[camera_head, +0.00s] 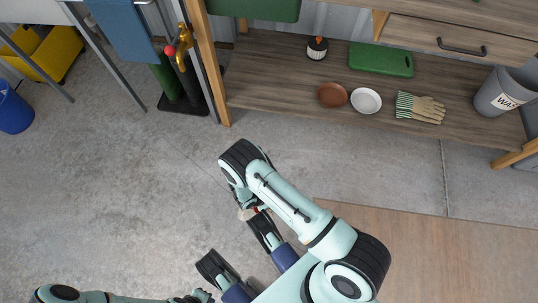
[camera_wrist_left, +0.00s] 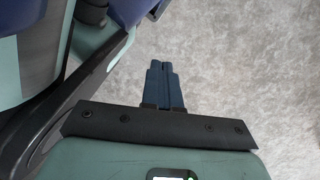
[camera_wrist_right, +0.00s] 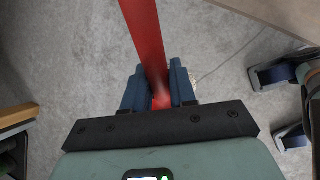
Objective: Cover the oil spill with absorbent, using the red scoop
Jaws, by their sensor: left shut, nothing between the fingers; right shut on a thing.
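The red scoop shows in the right wrist view as a long red handle (camera_wrist_right: 143,35) running up out of the top edge. My right gripper (camera_wrist_right: 158,85) is shut on it with its blue fingers. In the head view the right arm hides most of this hand; only a small red bit with something pale beside it (camera_head: 250,212) shows. My left gripper (camera_wrist_left: 163,85) is shut and empty over bare grey floor; its arm lies at the bottom left of the head view. I see no oil spill and no certain absorbent.
A blue bucket (camera_head: 14,110) stands far left.

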